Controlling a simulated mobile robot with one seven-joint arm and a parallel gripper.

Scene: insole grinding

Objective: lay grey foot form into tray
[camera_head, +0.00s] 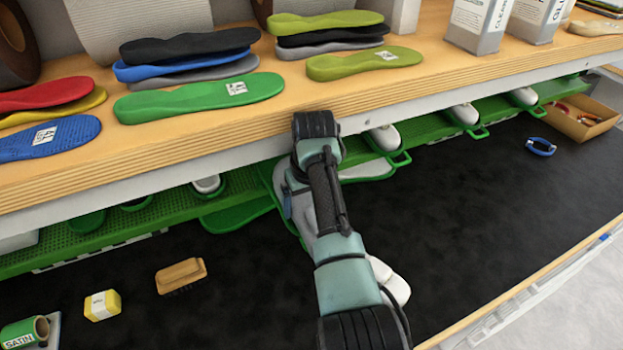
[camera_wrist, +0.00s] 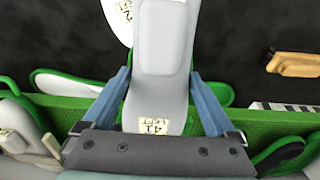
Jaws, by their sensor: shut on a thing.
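The grey foot form (camera_wrist: 163,45) carries a label reading about "41 LEFT" and lies between the blue fingers of my gripper (camera_wrist: 160,78) in the wrist view. The fingers are shut on its sides. In the head view a grey-white part of it (camera_head: 300,208) shows beside my arm, which hides most of it. A green tray (camera_head: 238,216) lies under and around the form at the shelf's front edge. Its green rim also shows in the wrist view (camera_wrist: 214,104). Whether the form touches the tray is not clear.
A wooden shelf (camera_head: 330,101) with coloured insoles overhangs a green perforated rack (camera_head: 150,225) holding several pale forms. Another white form (camera_head: 393,283) is partly behind my arm. A brush (camera_head: 181,276) and a yellow block (camera_head: 102,305) lie at left. The black mat (camera_head: 460,230) at right is mostly clear.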

